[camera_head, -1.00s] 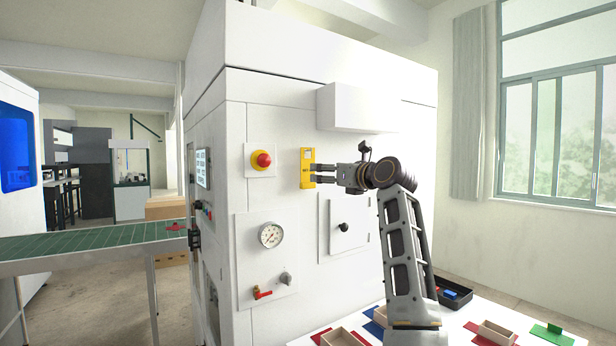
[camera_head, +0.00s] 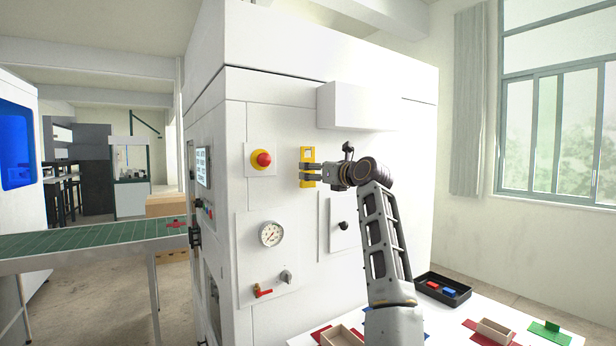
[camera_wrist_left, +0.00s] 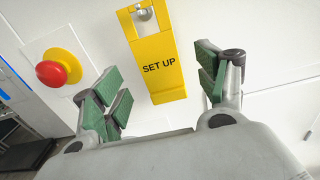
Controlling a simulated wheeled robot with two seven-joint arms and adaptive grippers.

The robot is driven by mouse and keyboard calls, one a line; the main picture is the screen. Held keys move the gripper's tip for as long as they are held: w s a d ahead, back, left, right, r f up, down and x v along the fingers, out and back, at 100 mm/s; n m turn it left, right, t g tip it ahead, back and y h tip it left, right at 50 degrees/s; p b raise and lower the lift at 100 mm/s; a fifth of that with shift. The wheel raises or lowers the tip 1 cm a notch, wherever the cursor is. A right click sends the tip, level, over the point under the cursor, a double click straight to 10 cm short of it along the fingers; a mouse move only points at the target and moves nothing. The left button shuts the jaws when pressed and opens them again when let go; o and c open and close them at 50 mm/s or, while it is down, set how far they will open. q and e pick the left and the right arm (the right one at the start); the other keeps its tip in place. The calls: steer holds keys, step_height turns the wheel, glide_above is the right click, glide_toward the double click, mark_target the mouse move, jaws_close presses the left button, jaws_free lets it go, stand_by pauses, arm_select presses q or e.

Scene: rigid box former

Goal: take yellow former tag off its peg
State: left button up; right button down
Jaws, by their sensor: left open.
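The yellow former tag (camera_head: 308,156) hangs flat on the white front of the machine, right of the red button. In the left wrist view the tag (camera_wrist_left: 160,72) reads "SET UP" and its top hole sits around a metal peg (camera_wrist_left: 144,13). My left gripper (camera_head: 304,176) is at the tag's lower part. In the wrist view the left gripper (camera_wrist_left: 158,80) is open, with green-padded fingers on both sides of the tag and gaps to its edges. In the head view the fingers partly cover the tag's lower end. My right gripper is not in view.
A red button on a yellow base (camera_head: 262,160) is close left of the tag. A white box (camera_head: 352,107) juts out above right. A gauge (camera_head: 271,234) and a black knob (camera_head: 343,225) are lower. A table with trays (camera_head: 495,332) stands below right.

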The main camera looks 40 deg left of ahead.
mark_target(308, 182)
arm_select(q)
steer(key=p+x, duration=0.1)
steer(key=x, duration=0.3)
steer(key=shift+a, duration=0.1)
steer(key=shift+w+a, duration=0.1)
steer(key=shift+a, duration=0.3)
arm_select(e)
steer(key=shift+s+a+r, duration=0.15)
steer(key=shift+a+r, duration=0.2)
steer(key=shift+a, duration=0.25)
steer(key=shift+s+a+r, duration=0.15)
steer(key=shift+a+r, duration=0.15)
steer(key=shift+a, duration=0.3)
